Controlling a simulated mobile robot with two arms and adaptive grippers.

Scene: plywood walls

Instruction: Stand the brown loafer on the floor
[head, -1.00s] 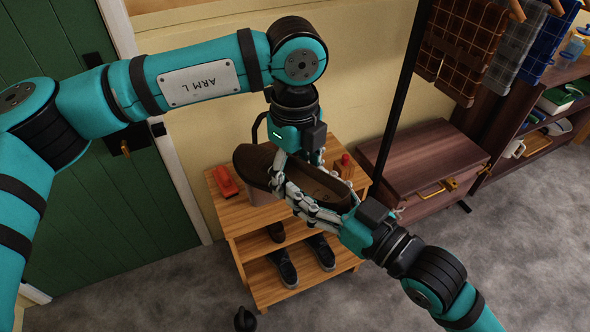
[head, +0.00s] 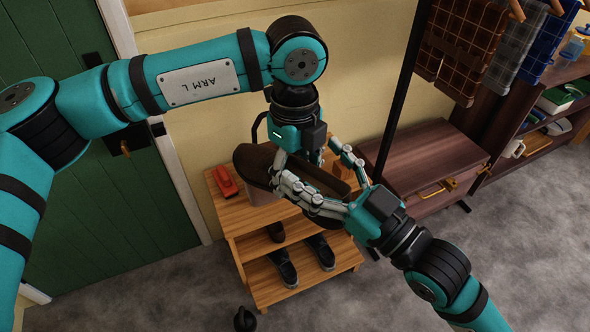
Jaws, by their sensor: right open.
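The brown loafer (head: 253,161) is in the air above the shoe rack, its toe toward the left. My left gripper (head: 298,160) reaches down from above with its fingers around the loafer's middle and appears shut on it; its fingertips are partly hidden. My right gripper (head: 310,162) comes in from the lower right. It is open, with one finger in front of the loafer and the other behind it. The loafer's heel end is partly covered by the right fingers. The grey floor (head: 400,285) shows at the bottom and right.
The wooden shoe rack (head: 240,220) holds a red object (head: 226,181) on top and dark shoes (head: 285,268) lower down. A small dark object (head: 245,319) stands on the floor in front. A brown chest (head: 425,165) and a dark pole are at the right. Floor at lower right is clear.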

